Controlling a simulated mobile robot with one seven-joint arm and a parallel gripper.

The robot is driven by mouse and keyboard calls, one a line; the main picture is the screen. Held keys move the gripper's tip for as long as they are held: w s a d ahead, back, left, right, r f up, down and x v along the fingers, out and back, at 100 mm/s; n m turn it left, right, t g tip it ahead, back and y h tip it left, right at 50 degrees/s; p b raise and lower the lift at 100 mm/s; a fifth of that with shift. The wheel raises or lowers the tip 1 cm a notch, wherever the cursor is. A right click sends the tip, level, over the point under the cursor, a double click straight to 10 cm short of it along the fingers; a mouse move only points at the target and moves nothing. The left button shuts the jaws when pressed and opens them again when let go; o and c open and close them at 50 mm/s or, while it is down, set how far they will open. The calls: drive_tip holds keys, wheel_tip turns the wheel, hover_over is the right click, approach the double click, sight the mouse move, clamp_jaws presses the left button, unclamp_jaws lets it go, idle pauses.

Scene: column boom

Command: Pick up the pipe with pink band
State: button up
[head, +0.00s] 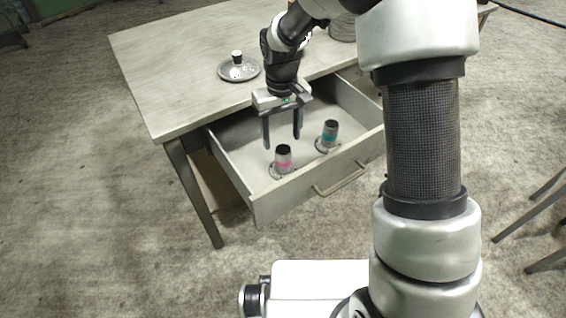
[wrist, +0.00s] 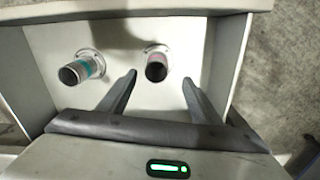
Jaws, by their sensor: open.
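The pipe with pink band (head: 283,159) stands upright on a round base inside the open drawer, near its front left. It is grey with a dark open top and a pink band low down. In the wrist view the same pipe (wrist: 157,67) shows ahead of and between my fingers, with its dark opening facing the camera. My gripper (head: 282,142) is open and empty, pointing down over the drawer, above and behind the pink-banded pipe. The fingers also show in the wrist view (wrist: 160,75). I see no contact between them and the pipe.
A pipe with a teal band (head: 330,135) stands in the drawer (head: 232,172) to the right; it also shows in the wrist view (wrist: 83,68). The table (head: 160,75) holds a round plate (head: 228,74) with a small dark-topped item.

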sight(283, 149)
wheel_tip(283, 149, down, 4)
drive_tip(key=shift+r+b, duration=0.1)
drive_tip(key=shift+b, duration=0.2)
drive_tip(key=f, duration=0.1)
drive_tip(key=f+b, duration=0.1)
drive_tip(key=f, duration=0.3)
drive_tip(key=shift+w+d, duration=0.2)
drive_tip(key=shift+w, duration=0.2)
drive_tip(key=shift+c, duration=0.4)
clamp_jaws()
